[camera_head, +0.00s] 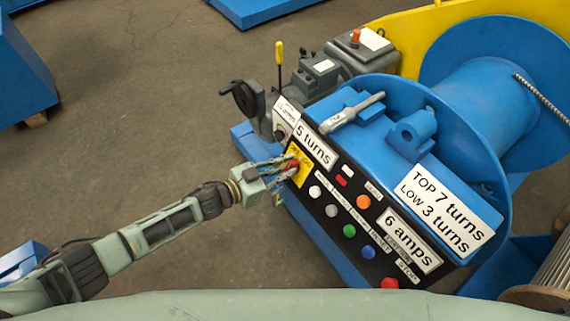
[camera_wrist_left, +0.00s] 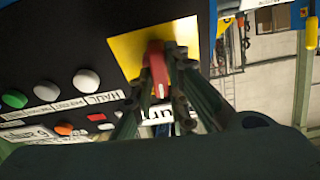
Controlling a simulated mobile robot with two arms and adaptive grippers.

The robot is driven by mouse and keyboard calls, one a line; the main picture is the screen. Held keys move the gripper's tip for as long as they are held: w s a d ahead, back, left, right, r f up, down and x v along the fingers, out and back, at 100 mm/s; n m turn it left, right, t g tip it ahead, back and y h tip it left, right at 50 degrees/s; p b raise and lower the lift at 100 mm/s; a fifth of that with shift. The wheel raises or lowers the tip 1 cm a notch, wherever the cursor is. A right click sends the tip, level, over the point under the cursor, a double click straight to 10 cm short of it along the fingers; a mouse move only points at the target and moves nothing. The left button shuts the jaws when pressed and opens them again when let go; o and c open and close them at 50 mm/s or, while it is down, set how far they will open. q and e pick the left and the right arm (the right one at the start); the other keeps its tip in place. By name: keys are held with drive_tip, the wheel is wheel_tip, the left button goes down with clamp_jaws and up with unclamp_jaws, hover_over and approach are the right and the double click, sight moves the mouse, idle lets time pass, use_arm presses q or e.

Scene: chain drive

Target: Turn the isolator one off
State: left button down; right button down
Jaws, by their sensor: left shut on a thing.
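The isolator is a red rotary handle (camera_wrist_left: 158,72) on a yellow plate (camera_wrist_left: 127,50) at the end of the black control panel. In the head view the yellow plate (camera_head: 301,172) sits at the panel's upper left, and the red handle (camera_head: 293,163) shows only in part behind the fingers. My left gripper (camera_head: 284,168) reaches in from the left and is shut on the red handle. In the left wrist view its fingers (camera_wrist_left: 156,85) lie around the handle, hiding part of it. My right gripper is in neither view.
The black panel carries several coloured buttons, including a green one (camera_head: 349,231) and a red one (camera_head: 389,283). A blue winch drum (camera_head: 480,100) stands behind it. A lever with a yellow grip (camera_head: 279,53) and a handwheel (camera_head: 246,97) stand above. Open floor lies left.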

use_arm(q)
drive_tip(key=n+t+y+p, duration=0.1)
drive_tip(key=n+p, duration=0.1)
drive_tip(key=n, duration=0.4)
drive_tip(key=shift+r+p, duration=0.1)
drive_tip(key=shift+p, duration=0.2)
drive_tip(key=shift+w+a+n+t+y+p, duration=0.1)
drive_tip(key=shift+n+t+y+p, duration=0.2)
drive_tip(key=shift+n, duration=1.1)
drive_tip(key=shift+n+t+y+p, duration=0.2)
drive_tip(key=shift+n+y+p, duration=0.15)
drive_tip(key=shift+n, duration=1.05)
drive_tip(key=c, duration=1.7)
unclamp_jaws()
drive_tip(key=shift+a, duration=0.1)
drive_tip(key=v, duration=1.1)
drive_tip(key=shift+s+a, duration=0.2)
drive_tip(key=shift+s, duration=0.15)
